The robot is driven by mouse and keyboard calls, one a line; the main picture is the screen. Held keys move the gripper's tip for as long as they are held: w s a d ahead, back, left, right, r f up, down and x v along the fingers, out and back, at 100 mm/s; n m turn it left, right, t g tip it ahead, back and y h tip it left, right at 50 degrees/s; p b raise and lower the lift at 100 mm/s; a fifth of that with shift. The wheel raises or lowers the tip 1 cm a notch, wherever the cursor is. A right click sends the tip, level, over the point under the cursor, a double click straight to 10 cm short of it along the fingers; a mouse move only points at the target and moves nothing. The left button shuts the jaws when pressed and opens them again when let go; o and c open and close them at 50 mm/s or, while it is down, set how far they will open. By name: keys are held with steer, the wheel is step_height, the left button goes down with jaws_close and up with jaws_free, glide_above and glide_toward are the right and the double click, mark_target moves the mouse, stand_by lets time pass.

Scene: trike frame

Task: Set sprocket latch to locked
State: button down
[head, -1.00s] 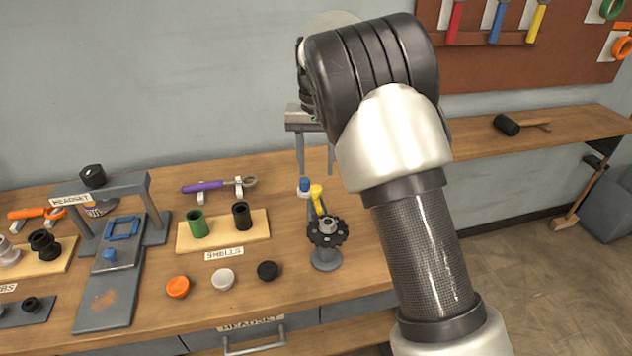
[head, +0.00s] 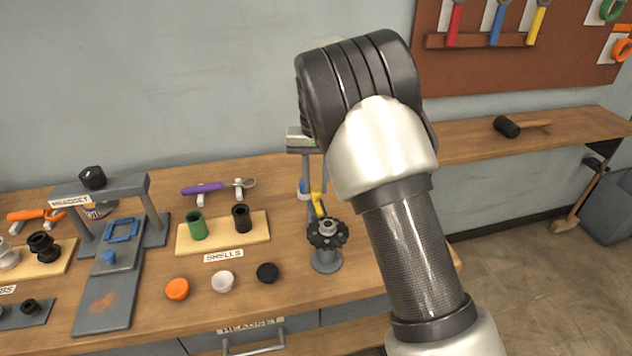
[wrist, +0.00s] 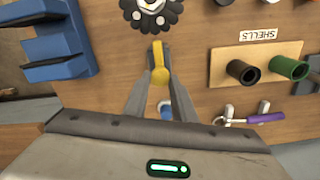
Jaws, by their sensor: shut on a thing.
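The sprocket stand (head: 326,262) stands near the bench's front right, with a dark toothed sprocket (head: 327,233) on top. The sprocket also shows at the top of the wrist view (wrist: 152,12). A yellow latch lever (head: 317,204) lies just behind it. In the wrist view the lever (wrist: 160,76) sits between the two grey fingertips of my gripper (wrist: 158,62), which is shut on it. A blue piece (head: 304,188) stands behind the lever, and part of it shows between the fingers (wrist: 166,110). The lever's pivot is hard to make out.
To the left are a SHELLS board (head: 222,238) with green and black cups, loose orange, white and black caps, and a purple-handled tool (head: 203,187). A grey headset press (head: 104,190) stands farther left. A mallet (head: 510,126) lies on the right shelf. My arm hides the bench's right part.

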mark_target(318, 193)
steer(key=shift+s+d, duration=0.15)
steer(key=shift+s, duration=0.3)
steer(key=shift+s+d, duration=0.1)
steer(key=shift+s, duration=0.35)
steer(key=c, duration=1.5)
jaws_free()
steer(key=shift+o, duration=0.2)
steer(key=shift+r, duration=0.1)
step_height(318, 193, up, 17)
steer(key=p, duration=0.1)
steer(key=shift+p, duration=0.4)
steer(key=shift+r, duration=0.15)
